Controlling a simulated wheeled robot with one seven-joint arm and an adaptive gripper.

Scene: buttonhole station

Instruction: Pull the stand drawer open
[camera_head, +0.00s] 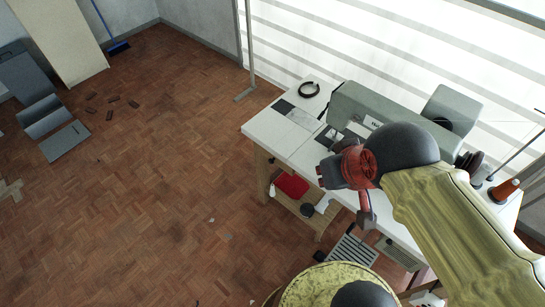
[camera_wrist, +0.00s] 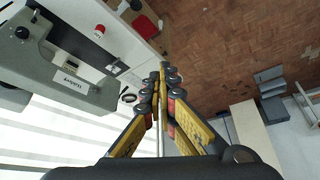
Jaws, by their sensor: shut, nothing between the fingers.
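The sewing stand is a white-topped table (camera_head: 262,126) with wooden legs, at the right of the head view. Its top also shows at the upper left of the wrist view (camera_wrist: 88,14). I cannot make out the drawer or its handle clearly in either view; my arm covers part of the stand's front in the head view. My gripper (camera_wrist: 164,70) is shut and empty in the wrist view, its yellow-sided fingers meeting at the tips. It appears apart from the stand. In the head view its fingers cannot be made out clearly.
A grey-green sewing machine (camera_head: 350,101) stands on the table, with a black ring (camera_head: 309,90) nearby. Below is a wooden shelf with a red item (camera_head: 292,184). A pedal (camera_head: 352,250) lies under the table. The parquet floor (camera_head: 170,190) at left is mostly clear.

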